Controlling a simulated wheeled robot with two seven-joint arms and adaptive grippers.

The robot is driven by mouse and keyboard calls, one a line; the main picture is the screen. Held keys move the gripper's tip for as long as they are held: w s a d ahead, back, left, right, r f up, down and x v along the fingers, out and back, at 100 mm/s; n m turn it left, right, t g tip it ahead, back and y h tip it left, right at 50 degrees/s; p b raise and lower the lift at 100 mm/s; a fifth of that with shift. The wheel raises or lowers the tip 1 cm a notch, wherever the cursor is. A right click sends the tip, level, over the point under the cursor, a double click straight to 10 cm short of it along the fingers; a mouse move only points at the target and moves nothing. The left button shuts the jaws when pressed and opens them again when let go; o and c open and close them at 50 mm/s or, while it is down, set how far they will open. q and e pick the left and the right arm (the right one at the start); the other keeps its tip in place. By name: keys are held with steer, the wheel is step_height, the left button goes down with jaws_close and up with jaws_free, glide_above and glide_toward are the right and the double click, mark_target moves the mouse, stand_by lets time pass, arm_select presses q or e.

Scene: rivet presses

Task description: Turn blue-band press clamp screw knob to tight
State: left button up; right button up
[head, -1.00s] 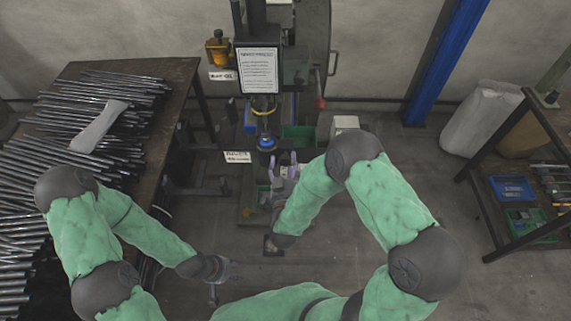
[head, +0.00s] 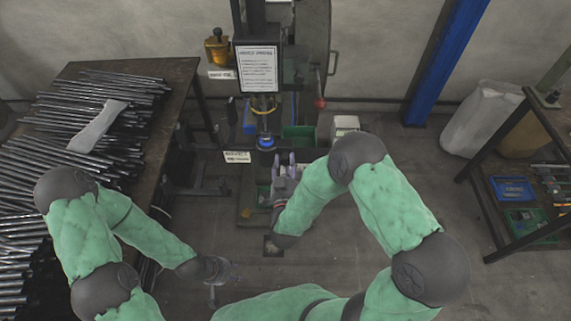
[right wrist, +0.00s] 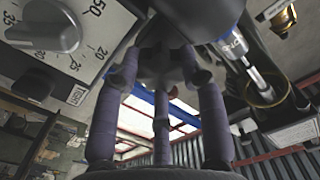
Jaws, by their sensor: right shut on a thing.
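The blue-band press (head: 258,70) stands upright ahead of me, with a sheet on its front and a blue ring (head: 266,142) low on its ram. My right gripper (head: 284,160) is just below and right of the blue ring. In the right wrist view, its purple-grey fingers (right wrist: 162,62) converge on a dark part under the press housing, apparently the clamp screw knob, mostly hidden by the fingertips. A dial plate with a grey pointer knob (right wrist: 45,25) is at upper left there. My left gripper (head: 222,270) is low over the floor, fingers apart and empty.
A bench (head: 180,80) loaded with metal rods stands at left. A green bin (head: 298,132) sits behind my right gripper. A shelf with blue (head: 512,188) and green trays is at right, and a blue post (head: 445,60) is behind. Floor between is clear.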

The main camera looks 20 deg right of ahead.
steer(key=shift+w+r, duration=0.2)
steer(key=shift+r, duration=0.15)
steer(key=o, duration=1.1)
steer(key=shift+s, duration=0.1)
steer(key=shift+f, duration=0.15)
steer(key=shift+s, duration=0.2)
steer(key=v, duration=1.1)
steer(key=shift+s+a, duration=0.15)
steer(key=shift+s, duration=0.1)
